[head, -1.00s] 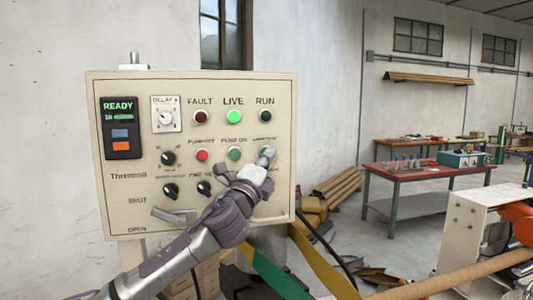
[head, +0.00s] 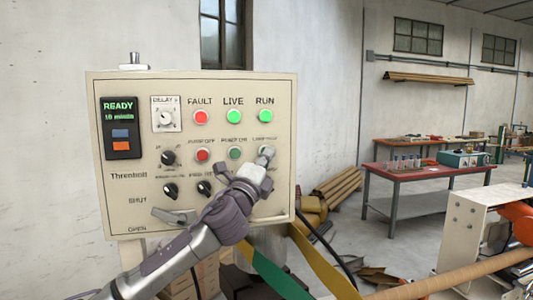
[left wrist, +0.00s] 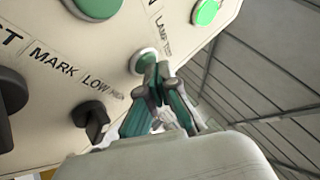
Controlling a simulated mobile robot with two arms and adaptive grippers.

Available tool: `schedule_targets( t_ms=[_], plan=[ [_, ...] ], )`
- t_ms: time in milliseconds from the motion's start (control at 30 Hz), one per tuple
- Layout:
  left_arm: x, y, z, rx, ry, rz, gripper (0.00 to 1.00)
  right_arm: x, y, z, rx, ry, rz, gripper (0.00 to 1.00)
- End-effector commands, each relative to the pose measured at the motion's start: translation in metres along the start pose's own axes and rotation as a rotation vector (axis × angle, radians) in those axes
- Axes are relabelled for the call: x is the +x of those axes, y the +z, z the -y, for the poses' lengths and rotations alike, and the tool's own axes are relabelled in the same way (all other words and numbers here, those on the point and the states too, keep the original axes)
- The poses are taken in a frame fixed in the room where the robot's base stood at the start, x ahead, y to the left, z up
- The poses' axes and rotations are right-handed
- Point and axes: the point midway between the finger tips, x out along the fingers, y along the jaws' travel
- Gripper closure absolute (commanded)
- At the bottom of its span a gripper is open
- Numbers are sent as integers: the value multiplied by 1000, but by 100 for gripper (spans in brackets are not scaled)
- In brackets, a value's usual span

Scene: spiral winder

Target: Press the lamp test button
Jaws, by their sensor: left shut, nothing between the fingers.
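The cream control panel (head: 283,190) stands in front of me. The lamp test button (left wrist: 143,59) is a pale-rimmed green button beside its LAMP TEST label in the left wrist view. My left gripper (head: 266,152) is shut and empty, its tips at that button and covering most of it in the head view. In the left wrist view the fingertips (left wrist: 160,74) overlap the button's edge and look to be touching it. The fault lamp (head: 201,117) is lit red; the live lamp (head: 234,116) and run lamp (head: 265,116) are lit green. My right gripper is out of view.
Close by are the red pump-off button (head: 202,155), green pump-on button (head: 235,153), black knobs (head: 168,158) and a grey lever (head: 174,215). A red-topped bench (head: 425,173) and a cardboard tube (head: 460,277) are to the right.

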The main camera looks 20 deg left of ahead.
Motion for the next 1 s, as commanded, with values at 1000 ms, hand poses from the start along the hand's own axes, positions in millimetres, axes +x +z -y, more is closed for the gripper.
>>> schedule_targets(
  t_ms=[1000],
  plan=[
    [-11, -7, 7, 0, 0, 1, 100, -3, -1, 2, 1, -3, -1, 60]
  ],
)
